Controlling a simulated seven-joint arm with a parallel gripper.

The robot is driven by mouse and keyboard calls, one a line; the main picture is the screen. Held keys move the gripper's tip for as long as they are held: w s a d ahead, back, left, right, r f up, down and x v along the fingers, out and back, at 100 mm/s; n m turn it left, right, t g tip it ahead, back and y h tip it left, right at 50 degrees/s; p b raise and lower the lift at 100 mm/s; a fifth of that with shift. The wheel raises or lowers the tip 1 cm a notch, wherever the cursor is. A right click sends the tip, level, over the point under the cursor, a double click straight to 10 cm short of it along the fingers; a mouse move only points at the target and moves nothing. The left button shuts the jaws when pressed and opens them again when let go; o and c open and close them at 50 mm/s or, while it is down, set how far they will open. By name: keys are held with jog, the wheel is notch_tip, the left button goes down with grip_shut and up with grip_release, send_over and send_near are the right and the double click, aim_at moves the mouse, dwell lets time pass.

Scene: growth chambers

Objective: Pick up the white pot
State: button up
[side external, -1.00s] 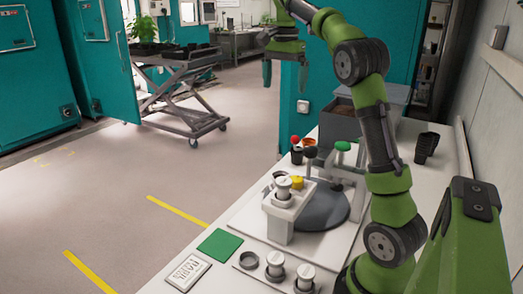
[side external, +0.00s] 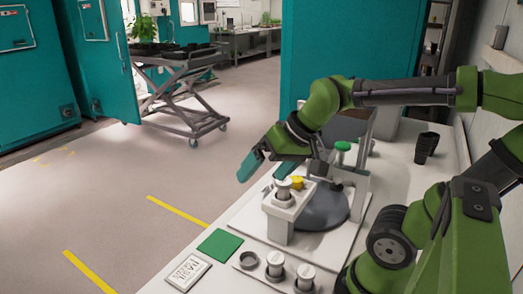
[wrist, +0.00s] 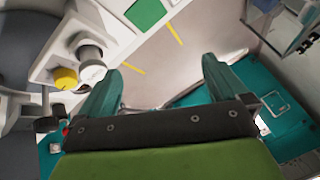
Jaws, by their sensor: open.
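Several small white-capped pots are in view, and I cannot tell which one is meant. One white pot (side external: 283,188) sits upright on a white stand (side external: 281,229) beside a yellow knob (side external: 297,182); it also shows in the wrist view (wrist: 91,66). Two more white-capped pots, a left one (side external: 275,266) and a right one (side external: 305,276), stand at the bench front. My gripper (side external: 263,172) is open with nothing between its teal fingers, tilted down and close above the stand.
A grey round plate (side external: 325,208) and a green-topped post (side external: 342,146) stand right of the stand. A green pad (side external: 219,244) and a label plate (side external: 187,272) lie at the bench's left edge. Black cups (side external: 427,147) stand farther back right. Open floor lies left of the bench.

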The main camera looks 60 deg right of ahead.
jog(key=s+a, duration=0.1)
jog(key=s+a+n, duration=0.1)
jog(key=shift+s+a+f+t, duration=0.25)
jog(key=shift+s+a+t, duration=0.05)
jog(key=shift+c, duration=0.3)
jog(key=shift+s+a+r+y, duration=0.1)
jog(key=shift+a+r+y, duration=0.15)
jog(key=shift+r+y, duration=0.05)
jog(key=c, duration=0.3)
